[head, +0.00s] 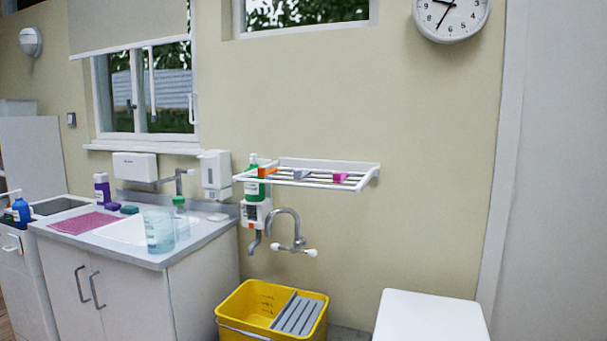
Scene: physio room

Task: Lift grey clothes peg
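A small grey peg-like piece (301,174) sits on the white wall rack (357,184), in the middle of a row of three. An orange piece (267,171) is to its left and a pink piece (339,177) to its right. They are too small to make out in detail. My gripper is not in view.
A yellow bucket (243,299) stands on the floor below the rack. A tap (297,240) juts from the wall under it. The sink counter (160,259) with bottles and a jug is at left, a white flat-topped surface (430,315) at lower right.

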